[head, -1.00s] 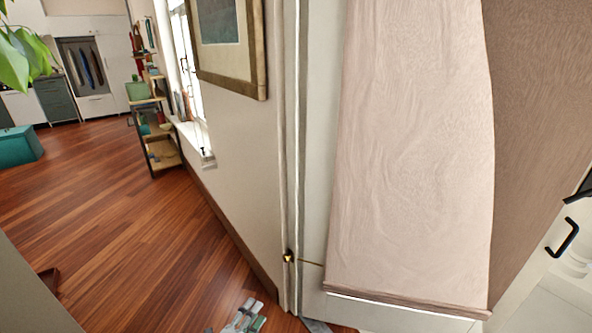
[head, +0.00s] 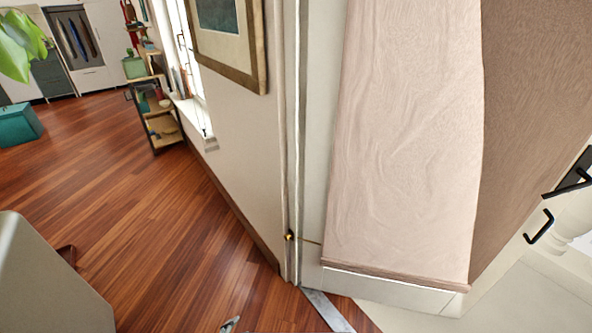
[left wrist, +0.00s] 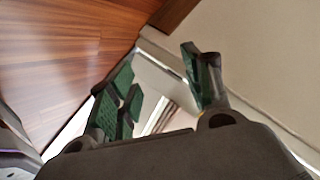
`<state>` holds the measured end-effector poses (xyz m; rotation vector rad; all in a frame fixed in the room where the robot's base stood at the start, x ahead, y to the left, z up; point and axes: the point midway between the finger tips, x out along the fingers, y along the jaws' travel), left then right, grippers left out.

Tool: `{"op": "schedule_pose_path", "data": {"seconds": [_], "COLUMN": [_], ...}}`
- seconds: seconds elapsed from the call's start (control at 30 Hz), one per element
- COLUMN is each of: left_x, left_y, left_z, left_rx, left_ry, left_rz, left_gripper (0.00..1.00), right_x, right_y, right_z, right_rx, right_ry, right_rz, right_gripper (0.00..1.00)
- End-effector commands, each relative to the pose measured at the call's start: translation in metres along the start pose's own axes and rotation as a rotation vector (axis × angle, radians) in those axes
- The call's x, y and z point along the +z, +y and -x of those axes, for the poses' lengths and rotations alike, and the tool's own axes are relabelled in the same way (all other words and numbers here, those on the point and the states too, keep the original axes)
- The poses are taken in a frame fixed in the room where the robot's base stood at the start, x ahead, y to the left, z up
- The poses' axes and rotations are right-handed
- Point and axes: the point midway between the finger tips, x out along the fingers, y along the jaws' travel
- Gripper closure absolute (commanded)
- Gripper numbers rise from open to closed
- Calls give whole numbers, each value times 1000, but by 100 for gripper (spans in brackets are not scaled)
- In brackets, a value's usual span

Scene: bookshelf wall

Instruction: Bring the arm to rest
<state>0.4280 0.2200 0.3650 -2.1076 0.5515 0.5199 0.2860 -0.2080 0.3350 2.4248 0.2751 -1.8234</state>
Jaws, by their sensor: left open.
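My left gripper (left wrist: 158,88) fills the lower part of the left wrist view, its green-padded fingers spread apart. I see nothing held between them; wood floor, a pale panel edge and a pale wall show behind. In the head view only a small tip of what looks like this gripper (head: 229,325) shows at the bottom edge, above the wood floor. The rest of the left arm is out of the head view. My right gripper is in neither view.
A framed picture (head: 257,55) hangs on the wall. A shelf rack (head: 160,128) and teal box (head: 18,124) stand farther back. The wood floor (head: 130,210) at left is mostly open.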

Motion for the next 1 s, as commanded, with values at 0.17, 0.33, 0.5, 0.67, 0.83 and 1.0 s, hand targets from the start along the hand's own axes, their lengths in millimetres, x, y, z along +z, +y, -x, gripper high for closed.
{"op": "schedule_pose_path", "data": {"seconds": [0.17,0.33,0.5,0.67,0.83,1.0], "left_x": [31,61,89,114,138,159], "left_y": [23,48,72,96,120,144], "left_z": [19,40,65,94,130,170], "left_rx": [62,114,161,202,240,272], "left_ry": [-104,-208,-315,-421,-539,-659], "left_rz": [116,224,329,427,530,629], "left_gripper": [50,50,50,50,50,50], "right_x": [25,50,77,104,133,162], "right_y": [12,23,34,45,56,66], "right_z": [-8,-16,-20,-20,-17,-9], "right_rx": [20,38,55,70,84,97], "right_ry": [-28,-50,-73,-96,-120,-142], "right_rz": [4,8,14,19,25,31], "right_gripper": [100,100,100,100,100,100]}}
